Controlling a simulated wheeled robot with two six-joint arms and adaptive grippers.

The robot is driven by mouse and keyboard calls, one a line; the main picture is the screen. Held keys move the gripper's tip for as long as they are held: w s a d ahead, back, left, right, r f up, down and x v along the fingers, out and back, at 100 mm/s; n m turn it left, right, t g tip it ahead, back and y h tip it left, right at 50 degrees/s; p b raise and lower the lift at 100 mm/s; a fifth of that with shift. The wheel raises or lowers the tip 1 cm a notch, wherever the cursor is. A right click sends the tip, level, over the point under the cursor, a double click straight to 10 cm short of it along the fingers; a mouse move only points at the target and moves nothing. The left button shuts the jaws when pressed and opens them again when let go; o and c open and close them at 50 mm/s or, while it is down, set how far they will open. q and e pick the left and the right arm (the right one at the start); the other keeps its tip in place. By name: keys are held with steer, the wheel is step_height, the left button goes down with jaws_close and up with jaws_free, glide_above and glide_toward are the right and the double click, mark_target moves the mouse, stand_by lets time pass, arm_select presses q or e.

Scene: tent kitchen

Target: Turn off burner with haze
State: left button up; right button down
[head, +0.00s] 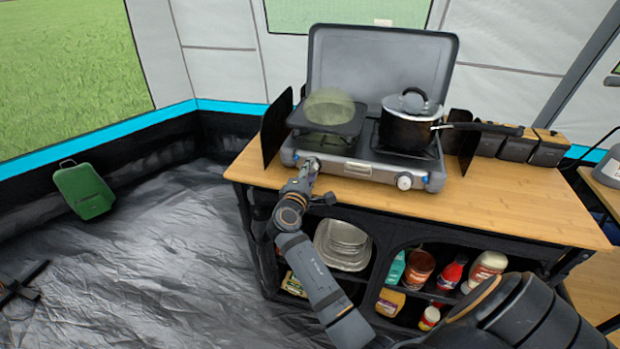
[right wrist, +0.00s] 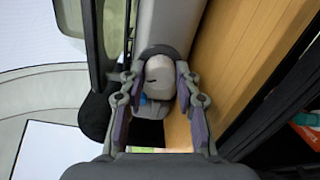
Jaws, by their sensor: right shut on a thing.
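A grey two-burner camp stove (head: 365,176) with its lid raised stands on the wooden counter. A pale yellowish-green haze (head: 329,105) hangs over the left burner, above a dark flat pan or plate (head: 328,124). A black lidded pot (head: 405,130) sits on the right burner. My right gripper (head: 309,168) is at the left end of the stove's front, covering the left knob in the head view. In the right wrist view, the white knob (right wrist: 160,76) sits between the fingers of this gripper, shut on it. The right knob (head: 404,182) is uncovered.
The pot's long handle (head: 485,128) points right, toward several dark, wood-topped canisters (head: 518,146). Shelves below hold metal plates (head: 343,243), jars and bottles. The counter (head: 520,200) is bare at the front right. A green container (head: 84,190) lies at the left.

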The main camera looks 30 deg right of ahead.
steer(key=shift+m+b, duration=1.7)
steer(key=shift+m, duration=0.4)
